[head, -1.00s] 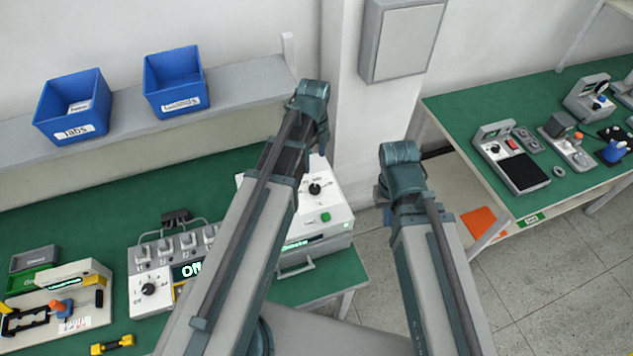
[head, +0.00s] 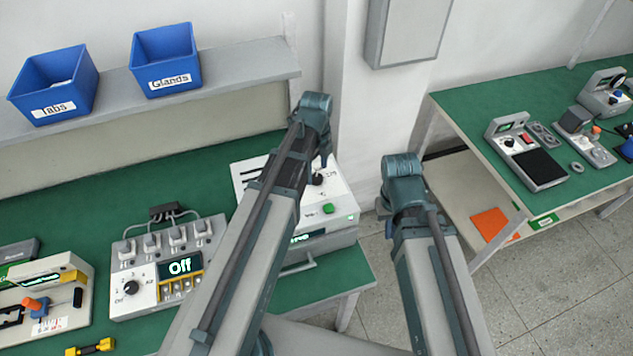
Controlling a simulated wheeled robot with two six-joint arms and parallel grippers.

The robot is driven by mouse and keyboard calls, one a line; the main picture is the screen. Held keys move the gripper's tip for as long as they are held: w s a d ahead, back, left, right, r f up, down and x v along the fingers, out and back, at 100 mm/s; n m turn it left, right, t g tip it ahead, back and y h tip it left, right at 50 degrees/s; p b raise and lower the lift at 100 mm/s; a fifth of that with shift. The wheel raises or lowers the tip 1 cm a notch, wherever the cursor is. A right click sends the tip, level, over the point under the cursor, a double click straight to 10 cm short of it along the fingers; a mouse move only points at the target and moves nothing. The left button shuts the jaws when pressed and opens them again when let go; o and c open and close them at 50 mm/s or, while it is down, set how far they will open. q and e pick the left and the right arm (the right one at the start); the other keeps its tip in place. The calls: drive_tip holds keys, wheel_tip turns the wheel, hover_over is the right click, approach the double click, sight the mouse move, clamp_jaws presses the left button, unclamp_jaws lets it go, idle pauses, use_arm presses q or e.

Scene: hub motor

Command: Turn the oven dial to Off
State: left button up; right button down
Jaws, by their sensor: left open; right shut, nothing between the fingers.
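The oven (head: 340,192) is a white box with a sloped top panel at the table's right end. Its black dial (head: 317,178) sits on that panel, above a green button (head: 328,208). The dial's pointer and most of its labels are too small or covered to read. A fingertip of my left gripper (head: 324,160) shows just above the dial, pointing down; the rest is behind my arm. I cannot tell whether it touches the dial. My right gripper is hidden behind its own arm, over the floor gap right of the oven.
Blue bins (head: 55,90) (head: 167,65) sit on the shelf. A second green table (head: 470,100) is at the right.

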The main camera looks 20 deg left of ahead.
sight(316, 179)
use_arm(q)
wheel_tip(316, 179, down, 2)
drive_tip(key=shift+f+b, duration=0.2)
drive_tip(key=shift+b, duration=0.5)
use_arm(e)
wheel_tip(316, 179, down, 2)
drive_tip(key=shift+f, duration=0.25)
use_arm(q)
clamp_jaws()
